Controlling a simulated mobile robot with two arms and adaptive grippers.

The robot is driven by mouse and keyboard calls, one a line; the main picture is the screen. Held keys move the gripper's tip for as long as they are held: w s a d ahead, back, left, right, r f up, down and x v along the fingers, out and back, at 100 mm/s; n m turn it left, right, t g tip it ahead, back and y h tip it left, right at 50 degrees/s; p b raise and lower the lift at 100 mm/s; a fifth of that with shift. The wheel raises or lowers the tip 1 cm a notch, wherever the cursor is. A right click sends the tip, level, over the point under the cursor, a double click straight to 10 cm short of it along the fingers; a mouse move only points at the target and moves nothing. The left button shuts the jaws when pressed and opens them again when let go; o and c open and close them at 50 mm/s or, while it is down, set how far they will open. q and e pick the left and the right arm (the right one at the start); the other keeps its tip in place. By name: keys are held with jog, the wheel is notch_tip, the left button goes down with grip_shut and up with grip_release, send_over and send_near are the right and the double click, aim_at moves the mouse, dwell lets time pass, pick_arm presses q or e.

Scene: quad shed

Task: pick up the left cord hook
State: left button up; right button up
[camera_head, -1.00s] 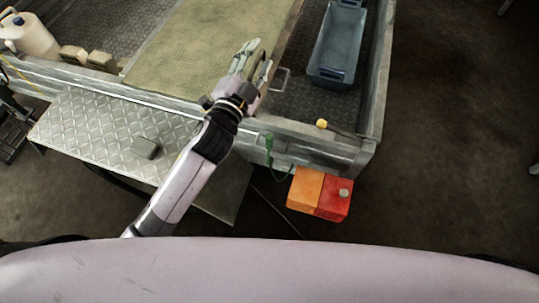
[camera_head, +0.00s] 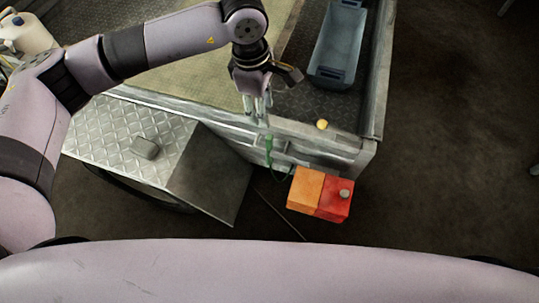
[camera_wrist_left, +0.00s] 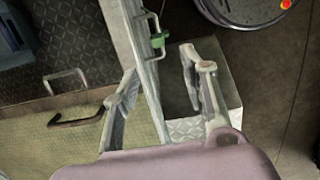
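A small green hook-like piece (camera_head: 268,143) sits on the metal side rail of the cargo bed, with a green cord hanging from it toward the red and orange box. It also shows in the left wrist view (camera_wrist_left: 158,40), at the rail just ahead of the gap between my fingers. I take it for the cord hook; no second one is clear. My left gripper (camera_head: 260,112) points down over the rail, just above the green piece. In the left wrist view its two fingers (camera_wrist_left: 158,66) stand wide apart with nothing held. My right gripper is not in view.
The metal rail (camera_head: 320,140) runs along the bed's near edge. A red and orange box (camera_head: 320,193) is below it. A tread-plate panel (camera_head: 110,130) lies left. Dark floor is free at right.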

aim_at(271, 145)
pick_arm(q)
jog(key=f, duration=0.3)
jog(key=d+f+p, duration=0.1)
jog(key=f, duration=0.7)
jog(key=shift+s+d+f, duration=0.2)
jog(key=shift+d+f, duration=0.05)
jog(key=shift+w+d+f+p, duration=0.1)
jog(key=shift+f+p, duration=0.25)
jog(key=shift+f, duration=1)
jog(key=shift+w+d+f+p, duration=0.1)
jog(key=shift+f+p, duration=0.2)
jog(key=shift+f, duration=1.05)
jog(key=c, duration=0.7)
